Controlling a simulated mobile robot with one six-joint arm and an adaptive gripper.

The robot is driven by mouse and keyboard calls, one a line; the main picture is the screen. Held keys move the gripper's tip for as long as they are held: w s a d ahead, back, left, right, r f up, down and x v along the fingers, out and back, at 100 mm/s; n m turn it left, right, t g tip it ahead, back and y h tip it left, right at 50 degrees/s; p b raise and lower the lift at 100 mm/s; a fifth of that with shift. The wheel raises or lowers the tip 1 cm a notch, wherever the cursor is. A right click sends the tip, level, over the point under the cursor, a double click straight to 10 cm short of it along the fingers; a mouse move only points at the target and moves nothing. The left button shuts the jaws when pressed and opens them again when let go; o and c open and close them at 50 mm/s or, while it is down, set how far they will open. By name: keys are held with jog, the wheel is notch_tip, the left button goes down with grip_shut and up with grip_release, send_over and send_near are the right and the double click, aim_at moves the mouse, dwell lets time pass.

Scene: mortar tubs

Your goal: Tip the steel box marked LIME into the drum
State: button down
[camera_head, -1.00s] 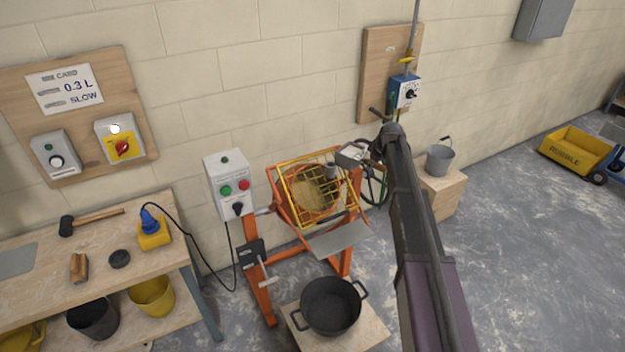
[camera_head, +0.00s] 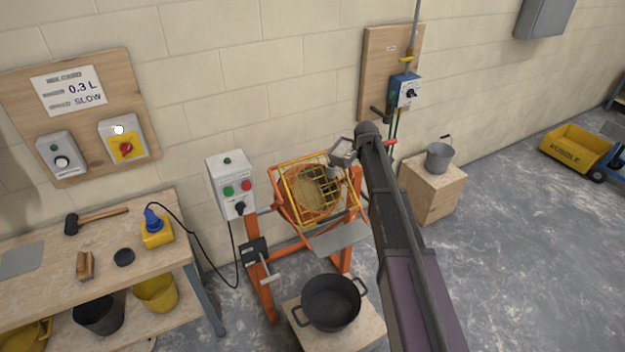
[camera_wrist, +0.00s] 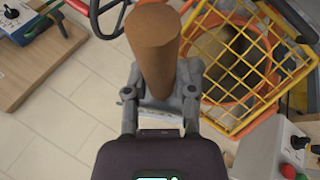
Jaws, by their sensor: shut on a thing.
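The drum (camera_head: 318,190) is the orange mixer drum behind a yellow wire guard (camera_head: 290,184), its mouth turned towards me. A small grey steel box (camera_head: 342,152) is at the end of my arm, above the drum's upper right side; its lettering is too small to read. My gripper (camera_wrist: 158,92) is shut on a brown cylindrical handle (camera_wrist: 153,45) in the wrist view. I take this as the box's handle; the box itself is mostly hidden there. The drum (camera_wrist: 232,62) and guard lie to the right in that view. I see no material falling.
A black pot (camera_head: 331,303) stands on a low board below the drum. A control box (camera_head: 231,186) is left of the mixer. A grey bucket (camera_head: 439,157) stands on a wooden block at right.

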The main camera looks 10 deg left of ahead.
aim_at(352, 153)
jog(key=a, duration=0.1)
jog(key=s+a+h, duration=0.1)
jog(key=a+r+t+h+b, duration=0.1)
jog(key=shift+s+a+r+n, duration=0.1)
jog(key=shift+s+a+n, duration=0.05)
jog(key=shift+s+n, duration=0.2)
jog(key=shift+w+a+r+h, duration=0.15)
jog(key=shift+r+h, duration=0.1)
jog(key=shift+h, duration=0.15)
jog(key=shift+t, duration=0.3)
jog(key=shift+a+r, duration=0.2)
jog(key=shift+h, duration=0.3)
jog(key=shift+s+a+r+n, duration=0.25)
